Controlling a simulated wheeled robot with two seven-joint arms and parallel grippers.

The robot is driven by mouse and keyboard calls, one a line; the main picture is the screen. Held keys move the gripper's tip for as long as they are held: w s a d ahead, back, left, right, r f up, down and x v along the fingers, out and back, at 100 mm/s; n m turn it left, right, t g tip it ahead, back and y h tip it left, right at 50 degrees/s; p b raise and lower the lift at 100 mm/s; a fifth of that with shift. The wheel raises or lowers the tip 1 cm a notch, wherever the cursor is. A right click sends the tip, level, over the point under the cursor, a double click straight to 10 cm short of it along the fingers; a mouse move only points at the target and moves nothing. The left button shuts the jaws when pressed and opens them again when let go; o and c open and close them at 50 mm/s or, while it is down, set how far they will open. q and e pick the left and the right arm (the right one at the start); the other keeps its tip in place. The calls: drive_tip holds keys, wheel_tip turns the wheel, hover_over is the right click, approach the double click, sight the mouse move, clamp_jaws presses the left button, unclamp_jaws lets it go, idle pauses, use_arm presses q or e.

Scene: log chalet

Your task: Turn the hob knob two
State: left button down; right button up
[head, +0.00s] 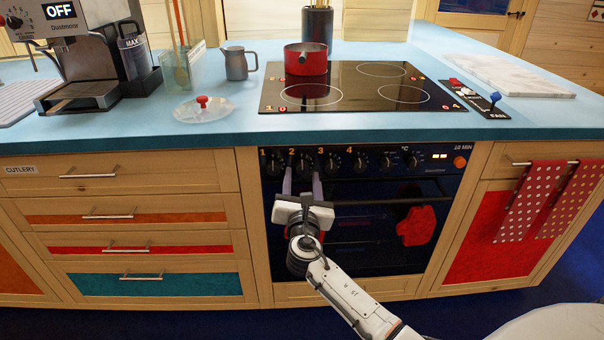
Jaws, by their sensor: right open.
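The hob knob two (303,164) is a dark knob on the black oven front panel, beside the orange numeral 2. My right gripper (303,168) comes up from below in front of the panel. Its two fingers are apart, one on each side of knob two, with the knob visible between them. I cannot tell whether the fingers touch it. Knob one (273,167) is just left of the left finger, and knob three (332,163) is just right of the right finger. My left gripper is not in view.
Knob four (360,162) and more dark knobs continue to the right, then an orange button (460,162). A red pot (305,60) stands on the black hob (350,88) above. A red mitt (416,226) hangs at the oven door.

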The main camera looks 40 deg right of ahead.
sight(302, 170)
drive_tip(key=shift+x, duration=1.6)
drive_tip(key=shift+c, duration=0.4)
drive_tip(key=c, duration=1)
